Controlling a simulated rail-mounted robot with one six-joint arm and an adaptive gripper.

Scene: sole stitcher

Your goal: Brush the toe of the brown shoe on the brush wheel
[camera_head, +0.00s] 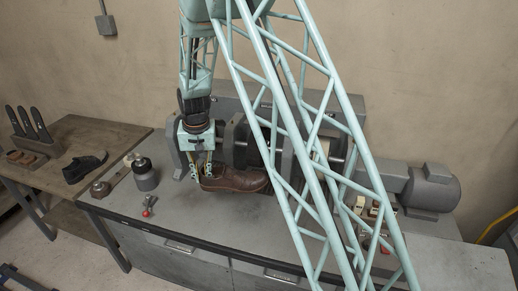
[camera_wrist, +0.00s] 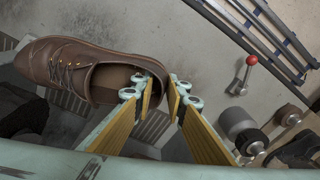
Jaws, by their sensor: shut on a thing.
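The brown shoe (camera_head: 236,180) hangs level above the grey bench in front of the machine, its toe pointing right in the head view. It also shows in the wrist view (camera_wrist: 45,62), with its toe to the left. My gripper (camera_head: 201,171) is shut on its heel wall; in the wrist view one finger is inside the opening and the other outside (camera_wrist: 160,88). The brush wheel seems to be among the dark round parts (camera_head: 264,140) behind the shoe, partly hidden by my arm. I cannot tell whether the toe touches it.
A black shoe (camera_head: 84,167) lies on the wooden side table (camera_head: 72,135). A grey motor (camera_head: 433,188) is at the right. The bench's front left is mostly clear.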

